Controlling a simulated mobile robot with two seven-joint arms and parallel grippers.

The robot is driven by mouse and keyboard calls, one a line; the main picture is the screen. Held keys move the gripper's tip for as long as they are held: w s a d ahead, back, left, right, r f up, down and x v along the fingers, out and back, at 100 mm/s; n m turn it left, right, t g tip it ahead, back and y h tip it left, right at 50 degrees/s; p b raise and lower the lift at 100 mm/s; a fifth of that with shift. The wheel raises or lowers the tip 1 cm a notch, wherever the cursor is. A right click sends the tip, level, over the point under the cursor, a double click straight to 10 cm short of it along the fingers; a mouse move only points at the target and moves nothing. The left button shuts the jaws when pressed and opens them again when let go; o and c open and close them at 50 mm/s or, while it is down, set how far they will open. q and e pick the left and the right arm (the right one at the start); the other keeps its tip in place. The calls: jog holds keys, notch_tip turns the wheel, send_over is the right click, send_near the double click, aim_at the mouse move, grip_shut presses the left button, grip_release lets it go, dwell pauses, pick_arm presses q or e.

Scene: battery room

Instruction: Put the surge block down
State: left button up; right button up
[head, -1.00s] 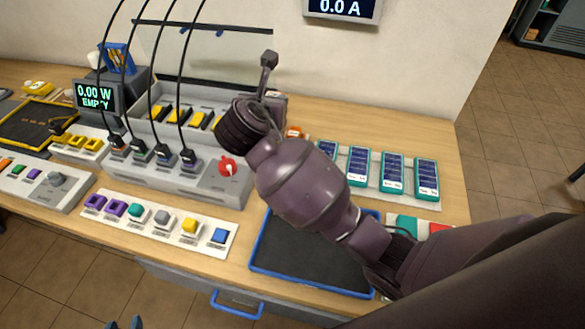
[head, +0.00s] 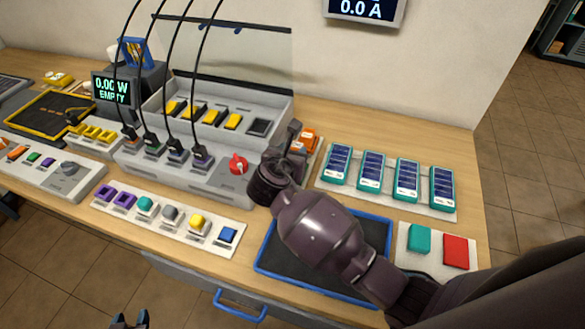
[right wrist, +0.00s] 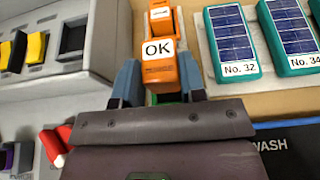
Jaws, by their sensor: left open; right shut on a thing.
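My right gripper (right wrist: 158,85) is shut on an orange block (right wrist: 158,72) with a white "OK" label, which I take to be the surge block. Its blue fingers are on either side of the block in the right wrist view. In the head view the right gripper (head: 292,145) is low over the bench, just right of the red knob, and mostly hides the block. Whether the block touches the surface below is unclear. My left gripper (head: 130,320) is open and empty at the bottom edge of the head view.
Another orange piece (right wrist: 160,18) stands just beyond the held block. A pale strip with several teal solar-faced blocks (head: 371,172) lies to the right. A blue-rimmed dark tray (head: 262,262) lies in front. The grey console (head: 215,180) with a red knob (head: 238,163) is at left.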

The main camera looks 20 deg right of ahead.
jog(key=shift+f+b, duration=0.4)
jog(key=shift+f, duration=2.2)
jog(key=shift+f, duration=0.1)
jog(key=o, duration=1)
jog(key=shift+c, duration=0.2)
jog(key=p+v, duration=0.1)
jog(key=v, duration=1.1)
jog(key=shift+a, duration=0.1)
